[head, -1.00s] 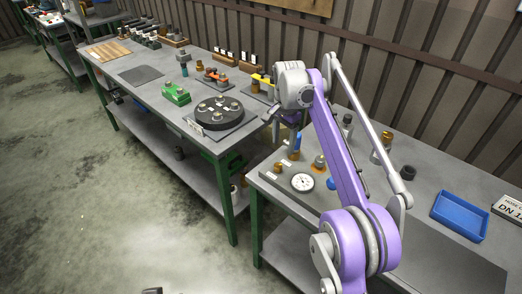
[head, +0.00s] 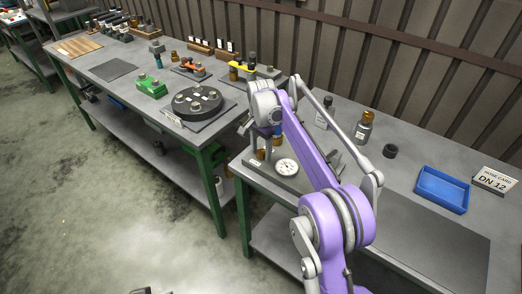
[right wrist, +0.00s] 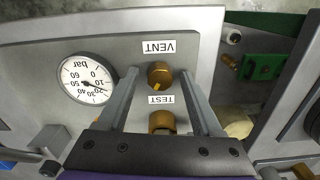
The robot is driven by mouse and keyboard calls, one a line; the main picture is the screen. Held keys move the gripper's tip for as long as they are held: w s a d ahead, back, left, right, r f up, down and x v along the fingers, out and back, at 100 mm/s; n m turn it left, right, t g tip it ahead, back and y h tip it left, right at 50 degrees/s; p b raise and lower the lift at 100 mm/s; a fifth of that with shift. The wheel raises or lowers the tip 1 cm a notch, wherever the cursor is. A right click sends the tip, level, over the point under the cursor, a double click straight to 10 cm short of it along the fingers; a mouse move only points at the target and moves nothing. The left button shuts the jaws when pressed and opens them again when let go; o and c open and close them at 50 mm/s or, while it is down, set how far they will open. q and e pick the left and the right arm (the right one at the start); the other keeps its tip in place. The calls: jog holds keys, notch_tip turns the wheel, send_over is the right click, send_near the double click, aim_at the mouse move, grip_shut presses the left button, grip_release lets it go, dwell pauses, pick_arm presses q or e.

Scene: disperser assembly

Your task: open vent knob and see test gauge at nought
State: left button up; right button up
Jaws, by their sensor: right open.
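The test gauge (right wrist: 86,80) is a white dial marked in bar, seen upside down in the right wrist view. Its needle looks off nought, around the 20 mark, but I cannot read it exactly. It also shows in the head view (head: 287,168). The brass vent knob (right wrist: 160,73) sits by the VENT label (right wrist: 159,46). A brass test knob (right wrist: 162,122) is partly hidden by my gripper's body below the TEST label (right wrist: 160,99). My right gripper (right wrist: 158,80) is open, a finger on each side of the vent knob; I see gaps on both sides.
A green part (right wrist: 262,67) lies beyond the panel's right edge. On the bench stand a bottle (head: 364,128), a black ring (head: 390,151), a blue tray (head: 442,189) and a DN 12 card (head: 494,180). A round black fixture (head: 197,101) is on the neighbouring bench.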

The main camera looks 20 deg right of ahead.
jog(key=shift+c, duration=0.4)
grip_shut()
jog(key=shift+n, duration=0.4)
jog(key=n+p, duration=0.1)
jog(key=n, duration=0.3)
jog(key=shift+p, duration=0.35)
jog(key=n+p, duration=0.1)
jog(key=n, duration=0.5)
jog(key=n+p, duration=0.1)
jog(key=n, duration=0.4)
jog(key=shift+n, duration=0.3)
jog(key=n, duration=0.5)
jog(key=shift+n, duration=0.4)
